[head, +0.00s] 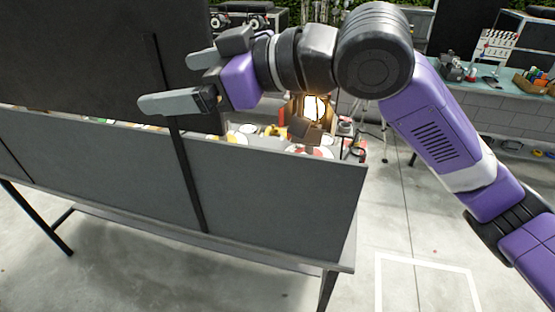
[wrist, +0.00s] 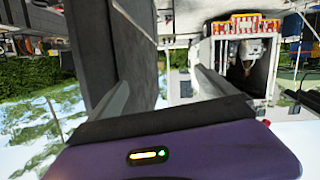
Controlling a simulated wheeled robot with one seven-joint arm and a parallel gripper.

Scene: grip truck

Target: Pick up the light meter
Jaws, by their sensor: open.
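My gripper (head: 178,80) is open and empty, raised in front of a large dark panel at the upper left of the head view. In the wrist view, its two grey fingers (wrist: 162,82) stand apart with nothing between them. I cannot pick out a light meter for certain in either view. Small dark items (head: 451,68) and a flat dark object (head: 492,82) lie on the counter at the right, too small to name.
A grey-panelled bench (head: 110,160) fills the left front. A lit lamp (head: 313,108) stands behind it. The concrete floor at lower right is clear. The wrist view appears upside down.

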